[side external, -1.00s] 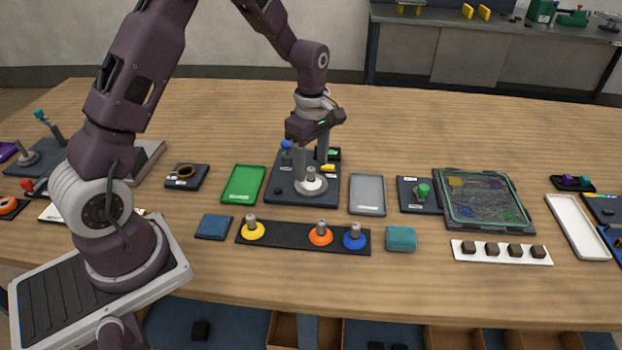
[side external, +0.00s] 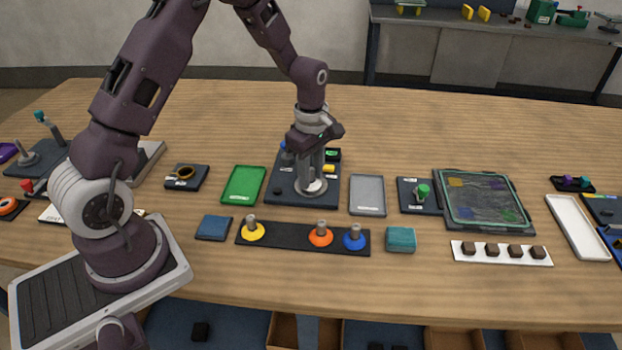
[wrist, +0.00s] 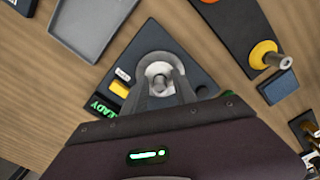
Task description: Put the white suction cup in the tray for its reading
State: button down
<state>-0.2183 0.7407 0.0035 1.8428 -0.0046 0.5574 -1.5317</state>
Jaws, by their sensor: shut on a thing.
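The white suction cup (side external: 313,188) stands upright on the dark test station (side external: 285,196); it also shows in the wrist view (wrist: 158,72). My gripper (side external: 311,181) points down over the cup, with its fingers shut on the cup's grey stem; in the wrist view the fingertips (wrist: 161,86) meet at the stem. The station has a yellow button (wrist: 119,88) and a small green-lit display, partly hidden in the wrist view, where "EADY" can be read. A green tray (side external: 243,184) lies left of the station and a grey tray (side external: 367,195) right of it, both empty.
A black rack (side external: 285,237) in front holds yellow (side external: 253,231), orange (side external: 320,235) and blue (side external: 354,238) cups. A blue pad (side external: 214,227) and a teal block (side external: 401,239) flank it. The wood table behind the station is clear.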

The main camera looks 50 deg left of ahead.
jog(key=r, duration=0.9)
jog(key=shift+s+a+r, duration=0.15)
jog(key=shift+a+r, duration=0.15)
jog(key=shift+a, duration=0.05)
jog(key=s+a, duration=1)
jog(key=f, duration=0.3)
jog(key=s+f, duration=0.1)
jog(key=f, duration=0.3)
jog(key=a+f, duration=0.1)
jog(key=f, duration=0.2)
jog(key=shift+s+f, duration=0.15)
jog(key=shift+f, duration=0.1)
jog(key=shift+f, duration=0.15)
jog(key=c, duration=1.3)
grip_release()
jog(key=shift+c, duration=0.2)
